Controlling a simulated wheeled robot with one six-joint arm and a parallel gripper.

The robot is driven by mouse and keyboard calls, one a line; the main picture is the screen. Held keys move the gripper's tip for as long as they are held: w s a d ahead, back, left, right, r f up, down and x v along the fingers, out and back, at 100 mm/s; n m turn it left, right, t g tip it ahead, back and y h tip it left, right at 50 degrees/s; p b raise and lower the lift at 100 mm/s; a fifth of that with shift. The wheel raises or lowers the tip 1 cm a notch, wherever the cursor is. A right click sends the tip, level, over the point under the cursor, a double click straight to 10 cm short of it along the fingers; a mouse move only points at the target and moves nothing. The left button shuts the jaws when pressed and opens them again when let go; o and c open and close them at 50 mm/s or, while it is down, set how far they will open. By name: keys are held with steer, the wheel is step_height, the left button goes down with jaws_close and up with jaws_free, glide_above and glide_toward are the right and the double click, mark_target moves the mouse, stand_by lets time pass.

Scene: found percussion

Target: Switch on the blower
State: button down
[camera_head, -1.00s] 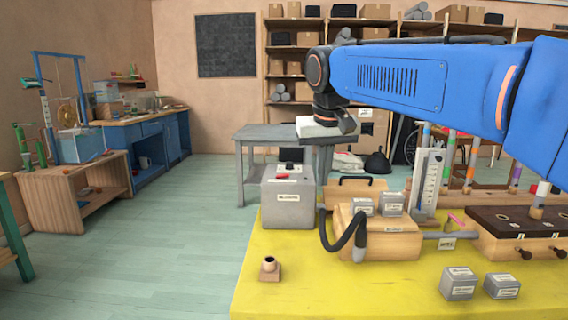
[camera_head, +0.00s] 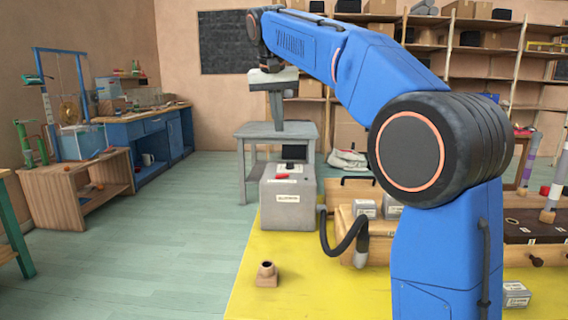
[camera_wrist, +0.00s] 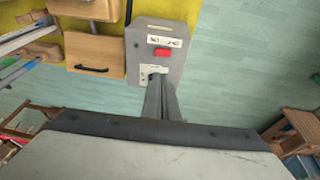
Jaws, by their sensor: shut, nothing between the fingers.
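The blower is a grey box with a label on its front (camera_head: 287,208), at the left back of the yellow table. A red switch piece (camera_head: 282,177) shows on its top, beside a white label. The wrist view also shows the blower (camera_wrist: 178,65) and the red piece (camera_wrist: 162,52). My gripper (camera_head: 277,127) is shut and empty, pointing down above and apparently behind the blower. In the wrist view its fingers (camera_wrist: 158,78) overlap the picture of a white plate on the box; contact cannot be told. A dark upright piece (camera_head: 294,152) shows at the box's back.
A wooden box (camera_head: 350,190) with a black handle stands right of the blower, with a dark hose (camera_head: 340,248) in front. A small wooden cup-like piece (camera_head: 266,274) stands nearer. A grey table (camera_head: 248,133) is behind. Open floor (camera_head: 150,250) lies left.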

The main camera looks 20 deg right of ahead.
steer(key=shift+w, duration=0.1)
stand_by(0.3)
glide_above(286, 174)
steer(key=a, duration=0.1)
steer(key=f, duration=1.1)
steer(key=shift+s+f, duration=0.25)
steer(key=shift+f, duration=0.1)
steer(key=shift+s+x, duration=0.2)
steer(key=shift+x, duration=0.7)
